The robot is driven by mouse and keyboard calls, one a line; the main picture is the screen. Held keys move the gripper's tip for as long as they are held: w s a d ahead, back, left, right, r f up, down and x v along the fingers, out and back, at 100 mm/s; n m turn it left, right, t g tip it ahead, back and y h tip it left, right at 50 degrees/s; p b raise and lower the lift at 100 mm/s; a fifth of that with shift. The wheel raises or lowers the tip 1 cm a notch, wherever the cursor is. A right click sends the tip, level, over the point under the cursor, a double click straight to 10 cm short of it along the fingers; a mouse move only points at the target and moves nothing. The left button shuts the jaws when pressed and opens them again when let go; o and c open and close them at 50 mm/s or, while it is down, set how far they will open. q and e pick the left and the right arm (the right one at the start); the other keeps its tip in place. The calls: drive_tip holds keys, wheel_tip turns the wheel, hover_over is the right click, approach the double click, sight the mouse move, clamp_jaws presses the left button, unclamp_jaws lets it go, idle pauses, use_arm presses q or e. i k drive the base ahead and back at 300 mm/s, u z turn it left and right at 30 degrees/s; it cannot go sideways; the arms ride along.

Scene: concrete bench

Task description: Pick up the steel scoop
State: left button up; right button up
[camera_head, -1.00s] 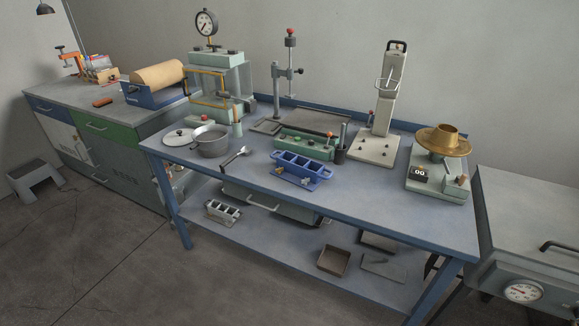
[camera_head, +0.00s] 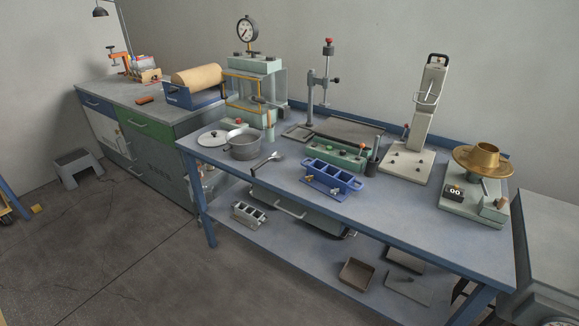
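The steel scoop (camera_head: 267,160) lies on the blue-grey bench top (camera_head: 390,204) near its front edge. Its bowl end points to the back right and its handle to the front left. It lies just right of a grey metal pot (camera_head: 246,147) and left of a blue three-part mould (camera_head: 331,180), apart from both as far as I can see. Neither of my grippers is in view.
Behind stand a press with a dial gauge (camera_head: 247,29), a green mould (camera_head: 340,153) and a tall stand (camera_head: 311,88). A flow table with a brass cone (camera_head: 484,156) is at right. Floor in front is clear.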

sight(277, 156)
drive_tip(key=z, duration=0.5)
drive_tip(key=i, duration=1.45)
drive_tip(key=z, duration=0.2)
